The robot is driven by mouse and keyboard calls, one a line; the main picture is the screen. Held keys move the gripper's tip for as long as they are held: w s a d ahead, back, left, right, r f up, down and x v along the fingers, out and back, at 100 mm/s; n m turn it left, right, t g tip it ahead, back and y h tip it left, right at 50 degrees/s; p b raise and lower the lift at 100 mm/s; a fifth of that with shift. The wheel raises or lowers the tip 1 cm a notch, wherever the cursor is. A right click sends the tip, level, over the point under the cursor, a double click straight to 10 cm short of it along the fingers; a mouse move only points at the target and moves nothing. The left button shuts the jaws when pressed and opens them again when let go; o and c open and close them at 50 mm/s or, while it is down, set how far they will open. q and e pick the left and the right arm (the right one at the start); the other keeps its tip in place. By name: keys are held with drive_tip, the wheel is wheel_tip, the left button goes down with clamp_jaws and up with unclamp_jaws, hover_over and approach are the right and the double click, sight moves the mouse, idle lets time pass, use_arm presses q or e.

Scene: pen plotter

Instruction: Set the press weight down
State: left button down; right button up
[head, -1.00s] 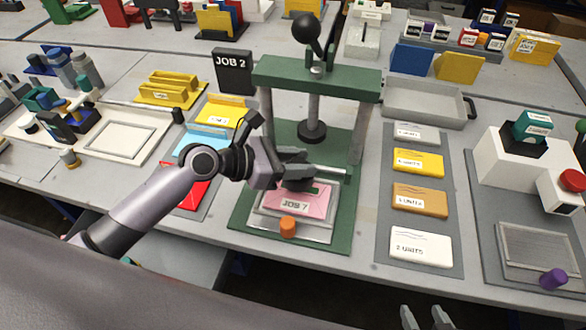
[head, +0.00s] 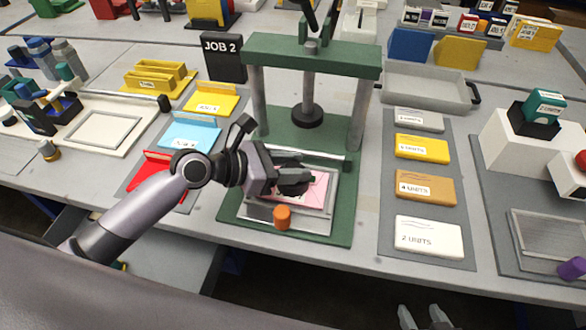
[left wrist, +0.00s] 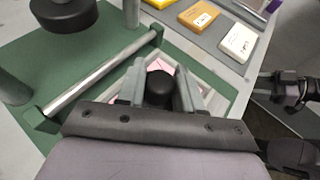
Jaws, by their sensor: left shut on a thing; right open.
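My left gripper (head: 292,181) is over the pink card (head: 313,192) on the press bed. In the left wrist view, its two fingers (left wrist: 160,88) are shut on a dark round knob (left wrist: 160,84), which I take to be the press weight's top. The weight's lower part is hidden, so I cannot tell whether it touches the card. The card lies on a pale metal plate (head: 262,216) on the green press base (head: 231,205). My right gripper (head: 426,319) is empty and open at the bottom edge, away from the press.
The green press frame (head: 315,57) with its dark round press foot (head: 307,116) stands behind my left gripper. A metal bar (head: 325,161) crosses just behind it. An orange knob (head: 282,217) is in front. Labelled blocks (head: 426,188) lie on a grey mat to the right.

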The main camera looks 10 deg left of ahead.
use_arm(q)
drive_tip(key=shift+r, duration=0.15)
drive_tip(key=c, duration=0.7)
unclamp_jaws()
drive_tip(key=shift+f, duration=0.2)
drive_tip(key=shift+c, duration=0.2)
drive_tip(key=shift+s+a+r, duration=0.1)
drive_tip(key=shift+r, duration=0.1)
drive_tip(key=v, duration=1)
drive_tip(key=shift+s+a, duration=0.15)
drive_tip(key=shift+s+a+r, duration=0.3)
drive_tip(key=shift+s+a, duration=0.05)
drive_tip(key=shift+a, duration=0.15)
